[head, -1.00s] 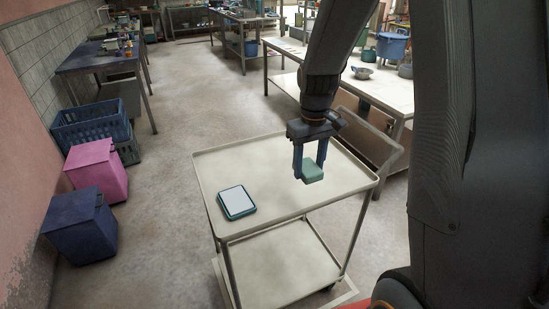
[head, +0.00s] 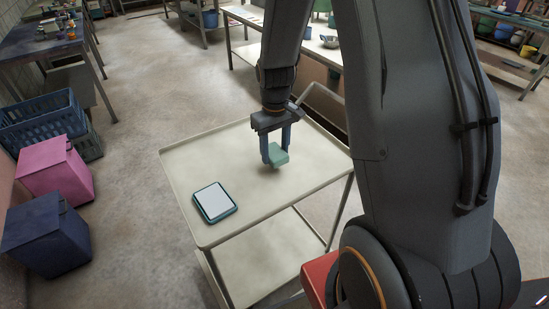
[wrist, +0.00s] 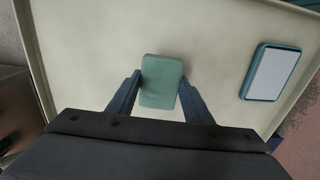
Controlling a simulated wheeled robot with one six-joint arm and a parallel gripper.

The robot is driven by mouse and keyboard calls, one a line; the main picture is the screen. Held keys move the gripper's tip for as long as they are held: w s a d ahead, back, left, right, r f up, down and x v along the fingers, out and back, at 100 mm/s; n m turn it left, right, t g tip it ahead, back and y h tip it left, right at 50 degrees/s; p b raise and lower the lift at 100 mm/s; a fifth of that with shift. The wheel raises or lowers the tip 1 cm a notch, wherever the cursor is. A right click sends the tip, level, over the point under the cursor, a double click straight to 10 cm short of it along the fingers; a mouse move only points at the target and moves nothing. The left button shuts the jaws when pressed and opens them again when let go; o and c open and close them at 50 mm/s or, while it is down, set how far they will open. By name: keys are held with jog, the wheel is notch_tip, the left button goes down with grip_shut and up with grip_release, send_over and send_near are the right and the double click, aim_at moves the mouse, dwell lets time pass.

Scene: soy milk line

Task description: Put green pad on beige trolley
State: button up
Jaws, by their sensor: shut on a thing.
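The green pad (head: 279,156) is a small pale green block held between the fingers of my gripper (head: 276,152). My gripper is shut on it, over the right part of the beige trolley (head: 185,163). In the wrist view the green pad (wrist: 161,82) sits between the two blue fingers, with the trolley's top (wrist: 90,50) behind it. The pad seems a little above the top, but I cannot tell the exact gap.
A teal-edged scale (head: 214,201) with a pale plate lies on the trolley's left front part. Pink (head: 56,170) and dark blue (head: 46,232) bins and a blue crate (head: 42,120) stand at the left. The trolley's top is otherwise clear.

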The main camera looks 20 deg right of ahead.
aim_at(275, 159)
jog(key=shift+f+p, duration=0.35)
jog(key=shift+f, duration=1.45)
jog(key=shift+f, duration=0.1)
jog(key=o, duration=1)
notch_tip(275, 159, up, 12)
jog(key=b, duration=0.2)
jog(key=shift+b, duration=0.3)
jog(key=shift+s+a, duration=0.1)
jog(key=shift+s, duration=0.2)
jog(key=s+a, duration=0.1)
jog(key=s, duration=0.3)
jog(key=s+a+m, duration=0.1)
jog(key=s+a, duration=0.1)
jog(key=s, duration=0.3)
jog(key=s+a+m+t, duration=0.1)
jog(key=s, duration=0.4)
jog(key=shift+s+a, duration=0.15)
jog(key=shift+a, duration=0.05)
